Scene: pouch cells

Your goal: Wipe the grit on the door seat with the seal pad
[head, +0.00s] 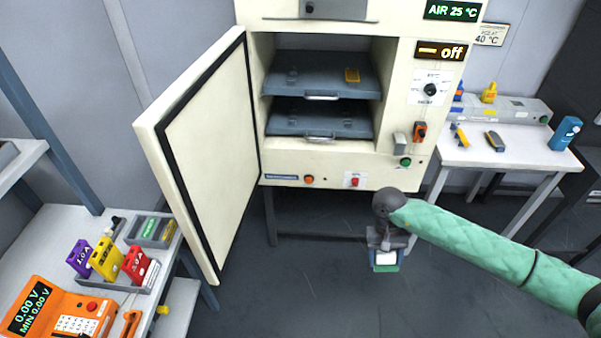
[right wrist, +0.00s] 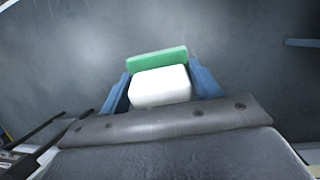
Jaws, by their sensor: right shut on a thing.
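My right gripper (head: 384,255) hangs in front of the oven, below its front panel and over the dark floor. It is shut on the seal pad (right wrist: 160,86), a white block with a green face, held between two blue fingers in the right wrist view. The pad also shows small in the head view (head: 385,267). The oven door (head: 212,150) stands wide open to the left, with a black seal along its edge. The door seat (head: 256,110) is the cream frame around the oven opening. I cannot make out grit on it. My left gripper is not in view.
Two grey shelves (head: 318,123) sit inside the oven, the upper one with a yellow item. A left bench (head: 40,240) holds colored pouch cells and an orange meter (head: 58,308). A white table (head: 520,150) stands at the right. The floor between is clear.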

